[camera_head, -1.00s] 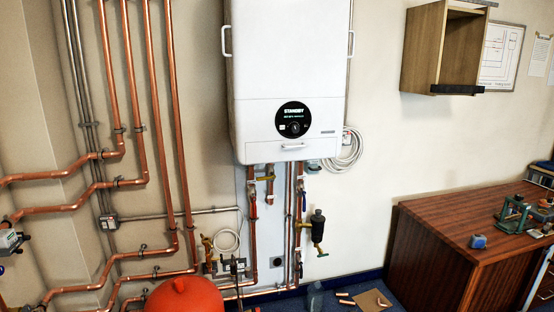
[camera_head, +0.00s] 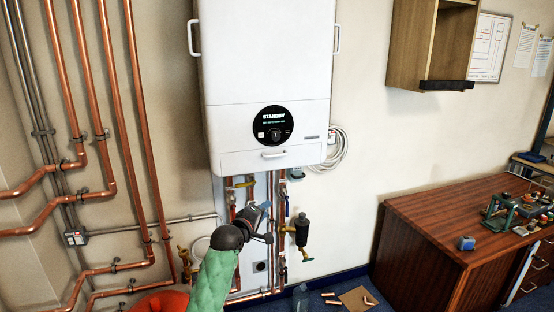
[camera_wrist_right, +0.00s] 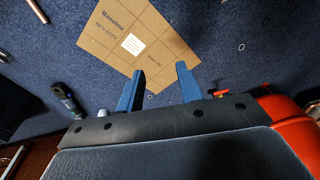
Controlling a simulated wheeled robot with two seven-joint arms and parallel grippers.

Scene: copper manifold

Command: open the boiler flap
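The white boiler (camera_head: 268,60) hangs on the wall in the head view, with a round dial display reading STANDBY. Its lower front panel, the flap (camera_head: 228,136), looks shut. A small white handle (camera_head: 273,154) sits near the flap's bottom edge.
Copper pipes (camera_head: 140,150) run along the wall at left and below the boiler. A black-bodied valve (camera_head: 302,230) stands right of my left gripper. A wooden bench (camera_head: 430,225) is at right. Cardboard (camera_wrist_right: 135,35) lies on the blue carpet. A red vessel (camera_wrist_right: 285,125) is beside my right gripper.

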